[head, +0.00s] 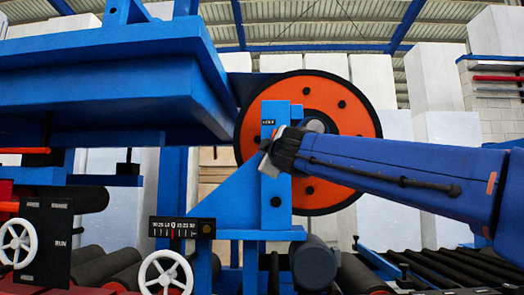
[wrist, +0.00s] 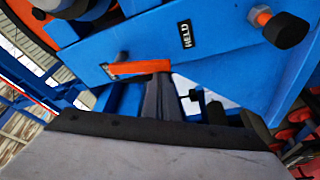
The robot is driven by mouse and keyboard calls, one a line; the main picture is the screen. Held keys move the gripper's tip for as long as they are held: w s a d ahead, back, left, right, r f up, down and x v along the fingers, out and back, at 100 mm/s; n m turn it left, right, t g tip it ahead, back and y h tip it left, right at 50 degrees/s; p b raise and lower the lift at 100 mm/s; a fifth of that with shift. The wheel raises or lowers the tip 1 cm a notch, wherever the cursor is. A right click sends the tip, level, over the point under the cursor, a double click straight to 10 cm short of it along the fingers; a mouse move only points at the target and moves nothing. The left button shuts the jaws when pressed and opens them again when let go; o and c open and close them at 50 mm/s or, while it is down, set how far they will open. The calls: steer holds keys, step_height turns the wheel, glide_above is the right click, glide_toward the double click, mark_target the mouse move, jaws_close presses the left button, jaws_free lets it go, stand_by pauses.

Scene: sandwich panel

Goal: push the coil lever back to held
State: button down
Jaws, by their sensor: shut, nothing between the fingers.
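An orange bar (wrist: 142,67), which looks like the coil lever, lies along the blue panel in the wrist view, with a grey pin at its left end. A black label that seems to read HELD (wrist: 185,36) is on the panel above its right end; the label (head: 268,122) also shows in the head view on the blue post. My gripper (wrist: 163,82) is shut and empty, its fingertips at the bar's right end; whether they touch it I cannot tell. In the head view my gripper (head: 268,165) is in front of the post and hides the lever.
A large orange disc (head: 345,100) with a black rim stands behind the post. A black knob (wrist: 286,30) on an orange stem sticks out of the panel at upper right. White handwheels (head: 165,273) and rollers are below. A blue beam (head: 100,90) overhangs at left.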

steer(key=shift+d+f, duration=0.35)
steer(key=shift+d, duration=0.45)
steer(key=shift+d, duration=0.15)
